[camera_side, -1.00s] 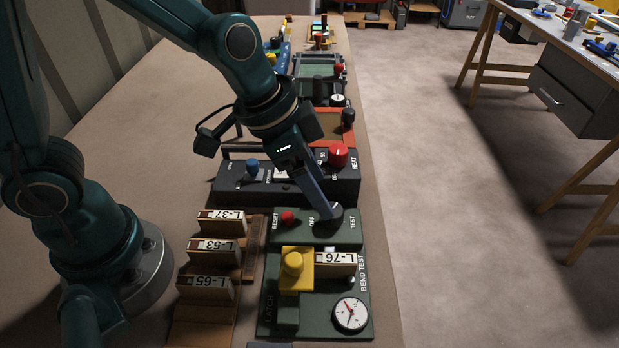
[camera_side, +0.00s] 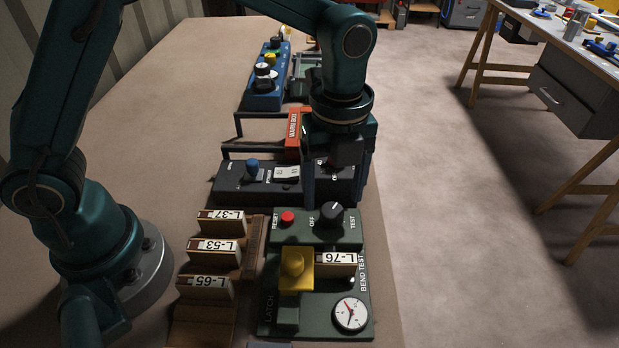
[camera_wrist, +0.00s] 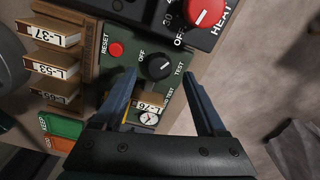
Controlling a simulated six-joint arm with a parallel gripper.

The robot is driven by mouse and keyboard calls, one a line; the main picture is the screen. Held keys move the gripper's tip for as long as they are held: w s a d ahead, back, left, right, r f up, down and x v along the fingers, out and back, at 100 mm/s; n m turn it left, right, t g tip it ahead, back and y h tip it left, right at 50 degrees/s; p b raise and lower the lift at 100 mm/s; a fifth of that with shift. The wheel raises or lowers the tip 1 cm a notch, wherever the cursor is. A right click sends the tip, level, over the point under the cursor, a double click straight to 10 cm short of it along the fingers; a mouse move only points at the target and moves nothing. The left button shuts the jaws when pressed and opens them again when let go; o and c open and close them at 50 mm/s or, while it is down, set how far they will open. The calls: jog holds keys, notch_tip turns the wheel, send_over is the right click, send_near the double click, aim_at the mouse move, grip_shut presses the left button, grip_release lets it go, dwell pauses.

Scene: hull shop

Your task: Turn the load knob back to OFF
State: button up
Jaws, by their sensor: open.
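The black load knob (camera_side: 331,214) sits on the green bend-test unit (camera_side: 352,276), between the labels OFF and TEST. It also shows in the wrist view (camera_wrist: 159,68). Its white pointer mark lies on the side away from OFF, angled up and right in both views. My gripper (camera_side: 335,201) is open and empty, upright above the dark heat box just behind the knob in the side view. In the wrist view the knob appears between the two fingers (camera_wrist: 159,77), with no visible contact.
A red reset button (camera_side: 287,217) is left of the knob. A yellow clamp (camera_side: 296,268), the L-76 block (camera_side: 337,259) and a dial (camera_side: 351,313) are in front. The dark heat box (camera_side: 232,184) is behind. A rack of labelled blocks (camera_side: 257,250) stands left.

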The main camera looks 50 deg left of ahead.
aim_at(332, 210)
jog(key=shift+f, duration=1.75)
grip_shut()
